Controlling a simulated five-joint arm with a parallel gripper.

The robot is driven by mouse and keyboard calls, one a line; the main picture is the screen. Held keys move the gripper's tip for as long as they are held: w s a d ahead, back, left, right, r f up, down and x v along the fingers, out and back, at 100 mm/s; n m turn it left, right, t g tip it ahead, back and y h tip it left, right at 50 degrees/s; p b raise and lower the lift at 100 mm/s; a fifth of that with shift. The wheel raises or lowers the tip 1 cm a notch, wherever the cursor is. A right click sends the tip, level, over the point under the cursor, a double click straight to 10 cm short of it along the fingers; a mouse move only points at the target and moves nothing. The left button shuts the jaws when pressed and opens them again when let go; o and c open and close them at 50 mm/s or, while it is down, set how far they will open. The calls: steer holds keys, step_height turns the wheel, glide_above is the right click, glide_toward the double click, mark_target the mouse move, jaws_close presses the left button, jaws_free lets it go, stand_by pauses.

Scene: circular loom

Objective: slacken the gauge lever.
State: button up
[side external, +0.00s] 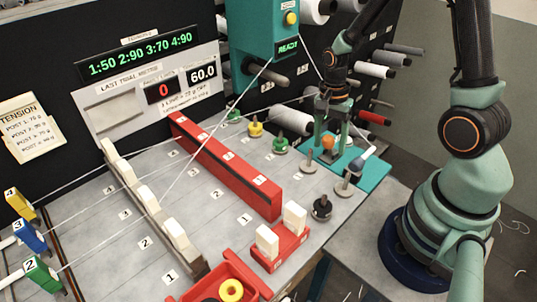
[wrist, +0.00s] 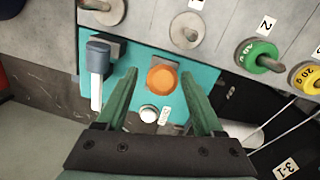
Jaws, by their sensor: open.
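No label shows which of these is the gauge lever. In the wrist view the orange knob (wrist: 162,78) lies between my fingers, and the blue-grey grip (wrist: 98,55) is left of them. My gripper (side external: 330,148) is open above the plate, its green fingers either side of the orange knob, with gaps visible in the wrist view. How far the fingertips are above the plate is unclear.
Several weights on posts, including a green one (wrist: 259,57) and a black one (side external: 321,208), stand beside the plate. A long red bar (side external: 230,170) crosses the grey bench. A red tray (side external: 250,273) holds a yellow ring. Spools line the back wall.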

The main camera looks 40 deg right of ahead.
step_height(320, 180, up, 12)
steer(key=w, duration=0.1)
steer(key=shift+d, duration=0.15)
stand_by(0.3)
steer(key=shift+w, duration=0.1)
steer(key=s+a+r+n+t, duration=0.3)
steer(key=a+r+n+t, duration=0.5)
steer(key=n, duration=0.8)
steer(key=w+d+f+m+g, duration=0.1)
steer(key=d+f+m+g, duration=0.1)
steer(key=m, duration=0.3)
steer(key=w+d+f+m+g, duration=0.1)
steer(key=d+f+m+g, duration=0.1)
steer(key=m, duration=0.3)
steer(key=d+f+m+g, duration=0.3)
steer(key=f+m, duration=0.1)
steer(key=m, duration=0.2)
steer(key=shift+w+f+g, duration=0.15)
steer(key=shift+w+g, duration=0.15)
steer(key=shift+w, duration=0.1)
steer(key=f, duration=0.8)
steer(key=s+f, duration=0.1)
steer(key=f, duration=0.3)
steer(key=shift+d, duration=0.15)
